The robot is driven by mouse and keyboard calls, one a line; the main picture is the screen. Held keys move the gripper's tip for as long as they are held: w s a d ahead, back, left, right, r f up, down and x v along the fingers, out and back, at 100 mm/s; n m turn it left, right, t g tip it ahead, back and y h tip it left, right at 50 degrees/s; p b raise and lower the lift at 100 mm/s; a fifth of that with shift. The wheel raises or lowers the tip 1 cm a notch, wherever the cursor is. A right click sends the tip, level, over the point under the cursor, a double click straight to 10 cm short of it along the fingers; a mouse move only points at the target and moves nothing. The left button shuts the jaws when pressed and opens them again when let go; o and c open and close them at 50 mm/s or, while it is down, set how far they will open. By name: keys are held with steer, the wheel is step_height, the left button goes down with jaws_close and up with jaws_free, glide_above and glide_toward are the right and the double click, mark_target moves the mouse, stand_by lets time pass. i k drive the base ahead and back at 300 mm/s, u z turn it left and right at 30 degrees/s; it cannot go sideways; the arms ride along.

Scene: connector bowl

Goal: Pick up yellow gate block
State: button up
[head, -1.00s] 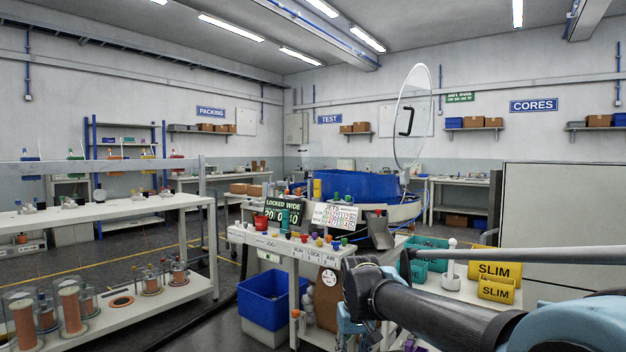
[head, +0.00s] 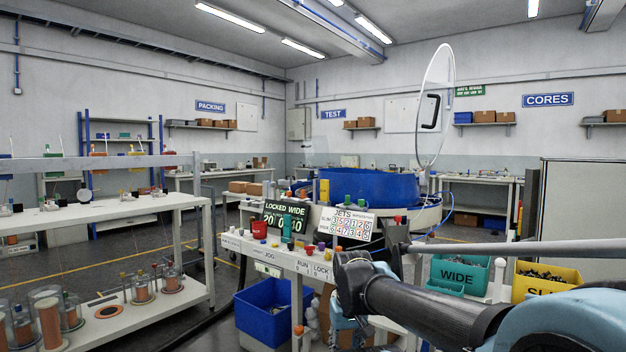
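A small upright yellow block (head: 324,192) shows at the left side of the blue bowl (head: 365,187). It may be the gate block; its shape is too small to be sure. My arm reaches in from the lower right, in front of the bench (head: 290,258). The end of my arm, with my gripper (head: 346,332), points down beside the bench's right part. Its fingers are small and partly hidden, so I cannot see whether they are open or hold anything. The yellow block stands well behind and above my gripper in the picture, apart from it.
A blue crate (head: 266,311) sits below. Teal (head: 459,273) and yellow (head: 545,280) bins lie at right. A white rack (head: 110,215) is at left, with floor between.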

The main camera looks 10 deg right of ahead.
mark_target(323, 183)
steer(key=k, duration=1.2)
steer(key=u, duration=0.35)
steer(key=i, duration=1.65)
steer(key=z, duration=0.65)
